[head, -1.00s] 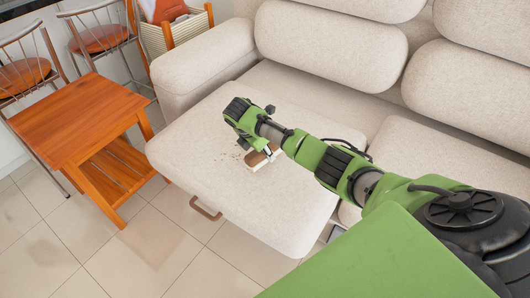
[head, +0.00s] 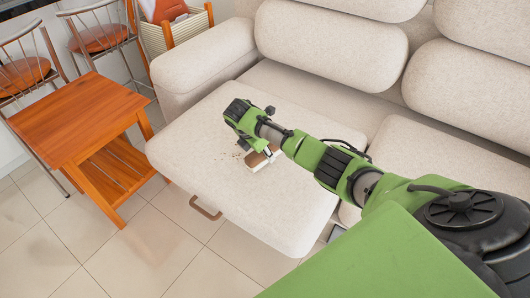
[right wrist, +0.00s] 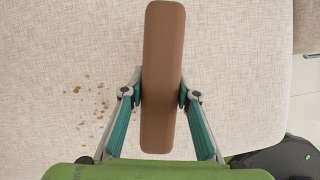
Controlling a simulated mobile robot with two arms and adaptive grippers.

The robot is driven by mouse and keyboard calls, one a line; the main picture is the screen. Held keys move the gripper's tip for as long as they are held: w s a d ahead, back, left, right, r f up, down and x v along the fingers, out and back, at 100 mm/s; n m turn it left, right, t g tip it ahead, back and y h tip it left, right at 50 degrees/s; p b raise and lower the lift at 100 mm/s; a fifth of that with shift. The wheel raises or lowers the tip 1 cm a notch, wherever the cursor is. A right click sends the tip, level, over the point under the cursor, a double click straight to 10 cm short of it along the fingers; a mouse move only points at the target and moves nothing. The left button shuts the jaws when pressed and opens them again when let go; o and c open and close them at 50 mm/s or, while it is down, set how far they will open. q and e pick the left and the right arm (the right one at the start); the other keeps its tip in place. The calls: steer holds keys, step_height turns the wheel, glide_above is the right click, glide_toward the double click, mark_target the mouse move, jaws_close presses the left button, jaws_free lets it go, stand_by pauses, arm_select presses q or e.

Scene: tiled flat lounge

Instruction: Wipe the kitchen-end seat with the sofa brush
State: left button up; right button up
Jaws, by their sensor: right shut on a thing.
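The sofa brush (head: 259,161) has a brown top and a pale lower part. It rests on or just over the seat at the end near the stools (head: 235,205). In the right wrist view the brown brush (right wrist: 162,75) stands lengthwise between the two fingers. My right gripper (head: 266,151) is shut on it; the wrist view also shows this gripper (right wrist: 161,92). Brown crumbs (right wrist: 92,100) lie on the seat to the left of the brush in the wrist view. In the head view the crumbs (head: 238,155) show partly, beside my gripper. My left gripper is not in view.
The sofa armrest (head: 205,60) and back cushions (head: 330,42) stand behind the seat. A wooden side table (head: 80,118) is at the left, with two stools (head: 103,38) behind. A magazine rack (head: 178,32) stands beyond the armrest.

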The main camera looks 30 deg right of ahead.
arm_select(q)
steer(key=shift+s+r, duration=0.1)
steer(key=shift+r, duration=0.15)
arm_select(e)
steer(key=shift+f, duration=0.35)
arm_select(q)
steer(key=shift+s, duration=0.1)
arm_select(e)
steer(key=shift+f, duration=0.25)
